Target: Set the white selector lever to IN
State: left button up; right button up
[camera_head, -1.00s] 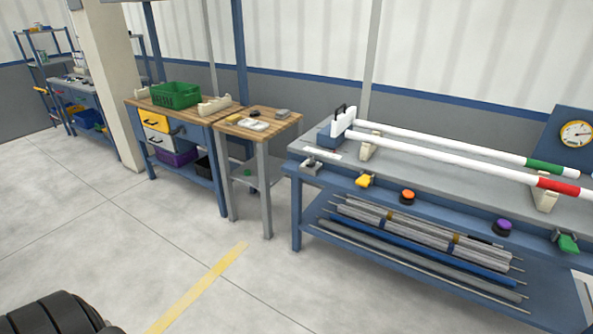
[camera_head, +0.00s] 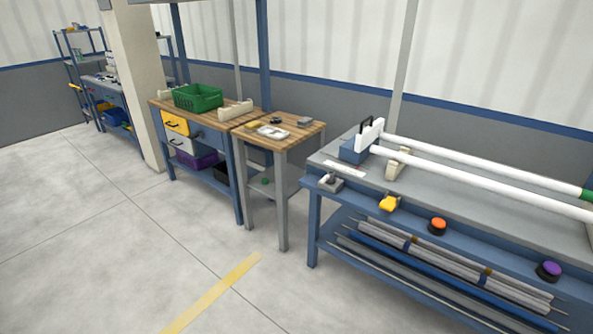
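Neither of my grippers shows in this view.
Orange (camera_head: 437,225) and purple (camera_head: 549,270) buttons line the bench front. Two white pipes run across its top from a white end plate (camera_head: 369,134). A wooden-topped stand (camera_head: 294,135) and a drawer bench with a green crate (camera_head: 198,97) stand left. The floor before them is clear.

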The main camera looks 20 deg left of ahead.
aim_at(331, 173)
jog(key=u, duration=0.05)
jog(key=i, duration=0.85)
jog(key=z, duration=0.3)
